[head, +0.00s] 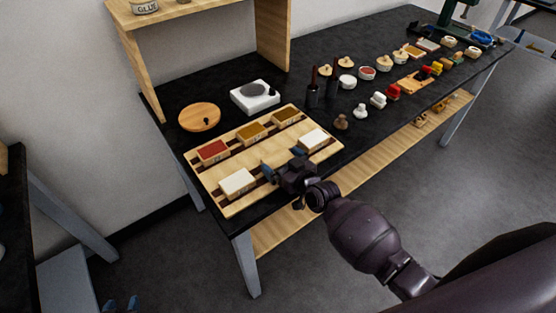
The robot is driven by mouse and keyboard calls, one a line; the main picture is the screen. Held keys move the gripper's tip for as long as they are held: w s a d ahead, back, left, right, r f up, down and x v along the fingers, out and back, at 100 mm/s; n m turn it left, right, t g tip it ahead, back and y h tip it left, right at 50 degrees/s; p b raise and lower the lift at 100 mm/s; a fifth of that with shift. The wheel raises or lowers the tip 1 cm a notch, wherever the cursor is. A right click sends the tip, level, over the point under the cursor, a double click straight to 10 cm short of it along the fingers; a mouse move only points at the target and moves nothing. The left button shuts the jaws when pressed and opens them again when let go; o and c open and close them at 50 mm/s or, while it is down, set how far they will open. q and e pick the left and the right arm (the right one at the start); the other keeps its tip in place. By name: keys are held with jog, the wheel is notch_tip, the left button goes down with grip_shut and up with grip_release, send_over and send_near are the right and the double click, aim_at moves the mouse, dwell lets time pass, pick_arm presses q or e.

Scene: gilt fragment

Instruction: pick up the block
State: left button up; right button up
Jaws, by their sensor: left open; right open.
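Several small blocks sit on a light wooden board with dark slots (211,193). In its back row are a red-topped block (213,151) and two ochre-topped blocks (251,133) (286,116). In its front row are a white-topped block (237,183) at left and another (313,140) at right. My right gripper (282,163) is open over the front row, between the two white-topped blocks. It hides the board beneath, so I cannot tell whether a block is there. My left gripper (120,304) is open at the bottom left edge, low and away from the table, with only its blue fingertips showing.
The board lies on a black worktop (305,89). Behind it are a round wooden disc (199,117) and a white device (255,97). Two dark bottles (312,95), stamps and colored pieces stand to the right. A wooden shelf (273,32) rises at the back.

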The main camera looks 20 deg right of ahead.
jog(key=shift+w+a, duration=0.1)
jog(key=shift+w, duration=0.1)
jog(key=shift+c, duration=0.5)
jog(key=c, duration=0.5)
